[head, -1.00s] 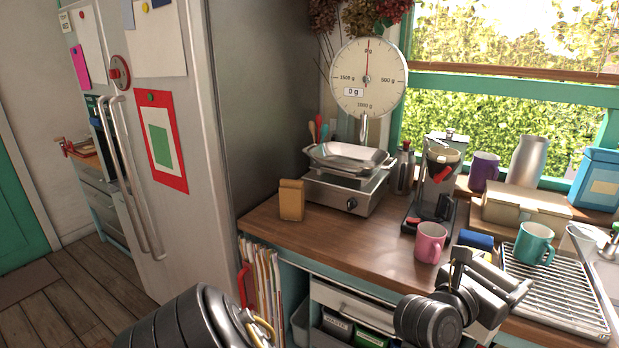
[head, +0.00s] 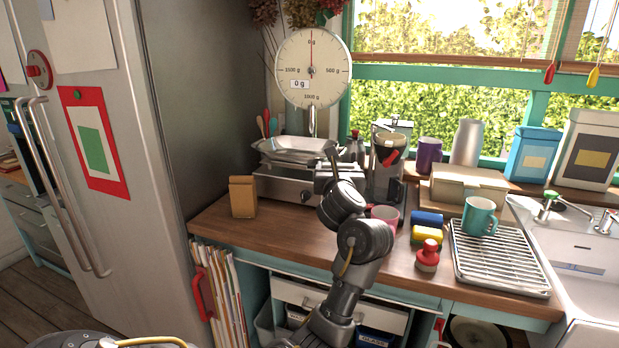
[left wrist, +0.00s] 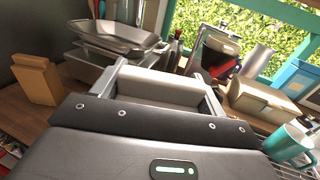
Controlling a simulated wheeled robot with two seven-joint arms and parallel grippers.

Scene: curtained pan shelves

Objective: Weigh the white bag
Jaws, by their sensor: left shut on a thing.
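The scale dial (head: 312,68) stands against the window edge and reads 0 g, its needle pointing up. Its metal pan (head: 296,147) is empty in the head view; the pan also shows in the left wrist view (left wrist: 113,38). My left gripper (head: 328,168) is just in front and right of the pan, apart from it as far as I can see. In the left wrist view its fingers are closed on a pale block, the white bag (left wrist: 165,86). The bag is mostly hidden in the head view. My right gripper is out of view.
A brown bag (head: 243,197) stands left on the counter. A coffee maker (head: 388,165) and pink mug (head: 385,215) are close right of my gripper. Sponges (head: 427,228), a red-topped bottle (head: 427,256), a teal mug (head: 478,216) and a drying rack (head: 505,262) lie further right.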

